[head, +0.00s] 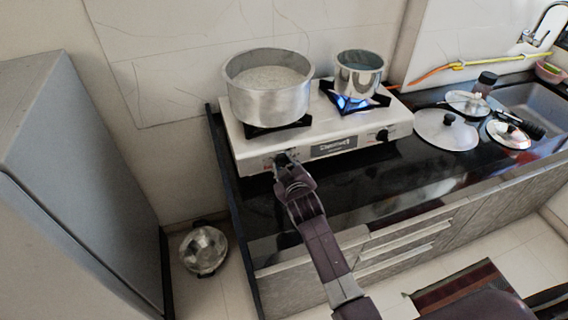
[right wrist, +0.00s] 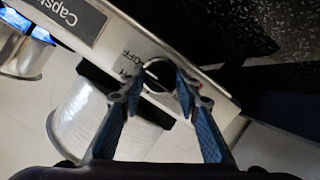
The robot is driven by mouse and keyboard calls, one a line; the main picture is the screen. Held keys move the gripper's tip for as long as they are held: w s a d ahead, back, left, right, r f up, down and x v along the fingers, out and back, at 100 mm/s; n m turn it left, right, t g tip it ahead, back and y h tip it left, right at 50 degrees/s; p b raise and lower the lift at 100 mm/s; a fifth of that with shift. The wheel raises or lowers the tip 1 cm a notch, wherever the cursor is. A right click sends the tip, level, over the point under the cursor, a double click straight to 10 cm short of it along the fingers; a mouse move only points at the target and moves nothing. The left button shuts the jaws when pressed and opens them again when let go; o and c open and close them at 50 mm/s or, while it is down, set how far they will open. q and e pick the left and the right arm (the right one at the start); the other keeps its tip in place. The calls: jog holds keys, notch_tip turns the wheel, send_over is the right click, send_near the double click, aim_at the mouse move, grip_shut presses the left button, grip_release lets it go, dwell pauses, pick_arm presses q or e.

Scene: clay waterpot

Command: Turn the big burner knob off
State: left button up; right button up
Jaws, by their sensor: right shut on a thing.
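The silver stove (head: 240,145) stands on the black counter, with the big pot (head: 268,98) on its left burner; no flame shows under that pot. The big burner knob, on the left of the stove's front panel, is mostly hidden by my right gripper (head: 286,160) in the head view. In the right wrist view, the dark round knob (right wrist: 158,72) sits between the two blue-padded fingers of my right gripper (right wrist: 163,98), which is shut on it. Lettering that looks like "OFF" is beside the knob. My left gripper is not in view.
A smaller steel pot (head: 359,75) stands over a blue flame (head: 350,102) on the right burner. The other black knob (head: 382,136) is on the right of the panel. Lids (head: 446,130) lie on the counter near the sink (head: 530,100). A metal vessel (head: 204,249) is on the floor.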

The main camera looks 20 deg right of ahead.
jog(key=o, duration=1.2)
jog(key=shift+s+f, duration=0.1)
jog(key=shift+f, duration=0.1)
jog(key=shift+c, duration=0.2)
jog(key=shift+r, duration=0.1)
jog(key=d+v, duration=0.1)
jog(key=v, duration=1.1)
jog(key=shift+a, duration=0.45)
